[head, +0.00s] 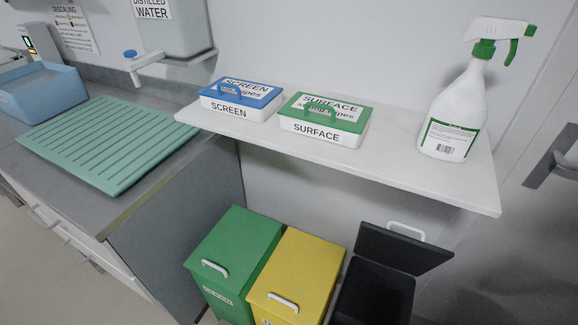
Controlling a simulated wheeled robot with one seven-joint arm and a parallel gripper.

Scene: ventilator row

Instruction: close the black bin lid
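The black bin (374,293) stands at the lower right, to the right of the yellow bin. Its dark lid (405,248) is raised open at the back, tilted up toward the wall. A white handle (406,230) shows at the lid's upper edge. The dark opening of the bin faces up, and its lower part is cut off by the picture edge. My gripper is not in the head view.
A yellow bin (298,269) and a green bin (236,246) stand shut to the left. Above them, a white shelf (400,163) holds a blue-lidded box (241,101), a green-lidded box (324,121) and a spray bottle (458,112). A grey counter (196,158) is left.

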